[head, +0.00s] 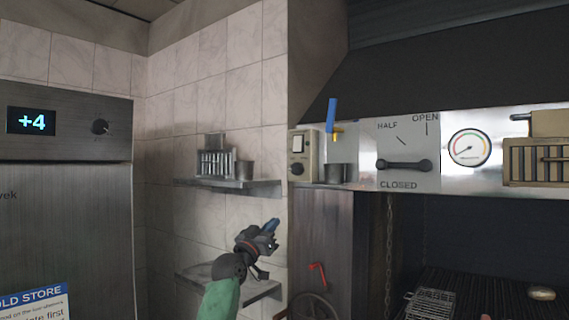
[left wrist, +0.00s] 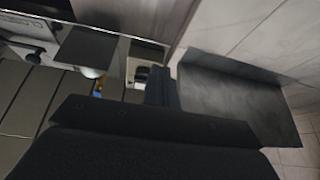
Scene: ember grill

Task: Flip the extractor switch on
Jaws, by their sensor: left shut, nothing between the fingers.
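The extractor switch looks to be the pale rocker (head: 298,144) on a small beige box (head: 310,150) at the left end of the steel hood panel, above a black knob (head: 297,169). The box also shows in the left wrist view (left wrist: 142,74), just beyond the fingertips and partly hidden by them. I cannot tell the rocker's position. My left gripper (head: 271,226) is shut and empty, below and left of the box in the head view, apart from it. Its dark blue fingers also show in the left wrist view (left wrist: 161,88). My right gripper is out of view.
A blue lever (head: 331,114), damper handle (head: 404,165) and gauge (head: 469,148) lie to the right.

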